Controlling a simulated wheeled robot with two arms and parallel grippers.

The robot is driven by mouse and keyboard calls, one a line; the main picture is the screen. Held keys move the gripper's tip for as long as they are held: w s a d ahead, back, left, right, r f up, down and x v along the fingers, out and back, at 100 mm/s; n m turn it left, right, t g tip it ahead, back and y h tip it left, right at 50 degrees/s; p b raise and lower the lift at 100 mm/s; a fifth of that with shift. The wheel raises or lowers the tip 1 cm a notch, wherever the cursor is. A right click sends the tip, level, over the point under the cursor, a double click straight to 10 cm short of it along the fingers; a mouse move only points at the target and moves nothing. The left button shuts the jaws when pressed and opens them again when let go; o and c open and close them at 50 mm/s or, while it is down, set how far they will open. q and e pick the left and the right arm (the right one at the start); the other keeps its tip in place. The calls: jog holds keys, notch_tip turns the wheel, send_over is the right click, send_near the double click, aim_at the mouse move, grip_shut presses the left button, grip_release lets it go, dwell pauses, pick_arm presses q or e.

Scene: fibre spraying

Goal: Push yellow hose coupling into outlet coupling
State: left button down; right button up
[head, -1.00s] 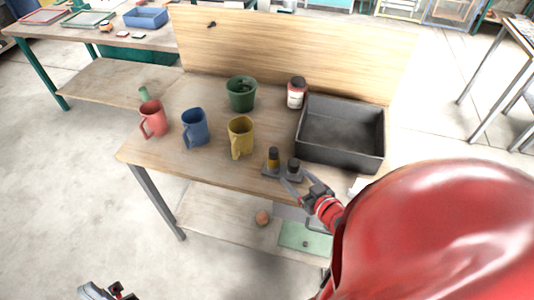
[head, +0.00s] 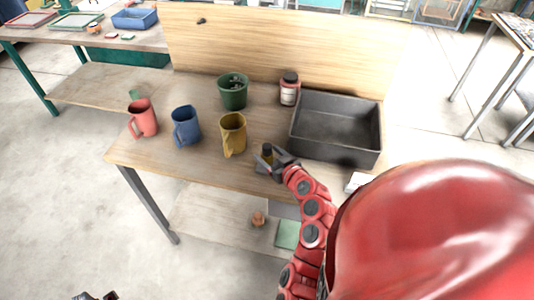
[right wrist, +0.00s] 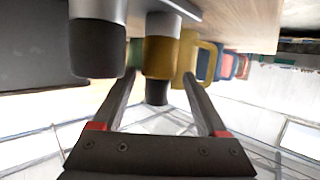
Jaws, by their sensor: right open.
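The yellow hose coupling (right wrist: 160,55), a yellow band with a black end, stands upright near the table's front edge. In the head view its dark top (head: 267,149) shows just beside my right gripper (head: 272,163). In the right wrist view, which looks upside down, my right gripper (right wrist: 158,78) is open with a finger on each side of the yellow coupling; I cannot tell whether they touch it. A grey coupling with a black end (right wrist: 97,45) stands outside the left finger. Which part is the outlet coupling is unclear. Only a bit of my left gripper (head: 95,297) shows.
A yellow mug (head: 233,135) stands just behind the couplings, with a blue mug (head: 186,127) and red mug (head: 143,118) farther left. A dark grey bin (head: 335,128) is close on the right. A green pot (head: 233,92) and a jar (head: 289,90) stand behind.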

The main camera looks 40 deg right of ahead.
jog(key=w+p, duration=0.2)
jog(key=w, duration=0.1)
jog(key=shift+w+d, duration=0.15)
jog(key=shift+d, duration=0.05)
jog(key=shift+w+f+p, duration=0.3)
jog(key=shift+w+f, duration=0.05)
jog(key=shift+w, duration=0.25)
grip_shut()
